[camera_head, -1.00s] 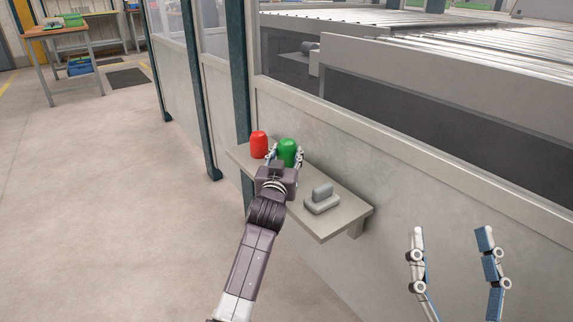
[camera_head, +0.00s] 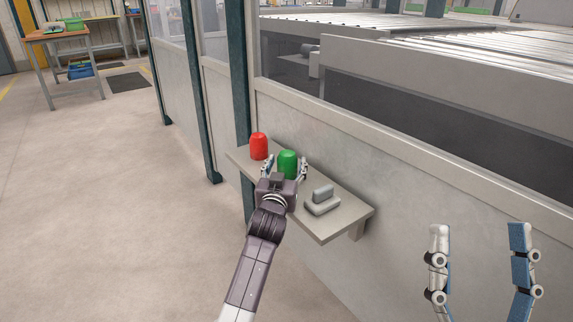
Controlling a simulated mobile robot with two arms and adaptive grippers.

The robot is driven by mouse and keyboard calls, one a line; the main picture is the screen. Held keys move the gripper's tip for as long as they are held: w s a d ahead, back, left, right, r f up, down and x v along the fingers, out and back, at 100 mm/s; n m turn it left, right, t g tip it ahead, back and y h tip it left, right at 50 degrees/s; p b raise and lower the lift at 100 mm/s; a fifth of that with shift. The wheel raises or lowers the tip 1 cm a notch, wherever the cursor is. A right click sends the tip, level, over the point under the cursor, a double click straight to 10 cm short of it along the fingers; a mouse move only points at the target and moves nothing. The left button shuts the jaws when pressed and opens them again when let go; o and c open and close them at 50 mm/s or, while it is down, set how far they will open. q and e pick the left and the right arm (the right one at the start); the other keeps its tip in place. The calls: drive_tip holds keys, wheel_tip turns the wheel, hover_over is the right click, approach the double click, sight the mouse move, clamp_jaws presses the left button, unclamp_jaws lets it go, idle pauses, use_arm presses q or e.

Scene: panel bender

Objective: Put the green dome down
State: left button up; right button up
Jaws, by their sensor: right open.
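The green dome (camera_head: 288,163) stands upright on the small grey shelf (camera_head: 340,229) fixed to the machine's side panel. My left gripper (camera_head: 285,169) is around the dome from the near side. Its fingers are spread, one on each side, with a small gap showing at the dome's left; the dome's lower part is partly hidden by my gripper. My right gripper (camera_head: 481,245) is open and empty at the lower right, apart from the shelf.
A red dome (camera_head: 259,146) stands on the shelf just left of the green one. A grey block-shaped piece with a raised handle (camera_head: 322,201) lies on the shelf's right part. A dark post (camera_head: 241,90) rises behind the shelf's left end.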

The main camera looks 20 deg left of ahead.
sight(286, 166)
use_arm(q)
drive_tip(key=shift+s+r, duration=0.1)
drive_tip(key=s, duration=0.1)
drive_tip(key=s+p, duration=0.1)
drive_tip(key=s, duration=0.1)
drive_tip(key=s+p, duration=0.1)
drive_tip(key=s, duration=0.1)
drive_tip(key=shift+s+d, duration=0.15)
drive_tip(key=shift+d, duration=0.2)
drive_tip(key=s+d+r+m+h, duration=0.1)
drive_tip(key=s+d+m+h, duration=0.1)
drive_tip(key=s, duration=1.1)
drive_tip(key=s+d+r+m+h+p, duration=0.1)
drive_tip(key=s+d+h, duration=0.3)
drive_tip(key=s, duration=0.8)
drive_tip(key=shift+s+d+r+m+h, duration=0.15)
drive_tip(key=shift+s+d+m+h, duration=0.35)
drive_tip(key=shift+d, duration=0.75)
use_arm(e)
drive_tip(key=w+f+g+h, duration=0.1)
drive_tip(key=w+f+g, duration=0.2)
drive_tip(key=f, duration=0.4)
drive_tip(key=w+f+g+h, duration=0.2)
drive_tip(key=w+f+g, duration=0.2)
drive_tip(key=f+g, duration=0.2)
wheel_tip(286, 166, down, 2)
drive_tip(key=shift+w+f, duration=0.2)
drive_tip(key=shift+w, duration=0.05)
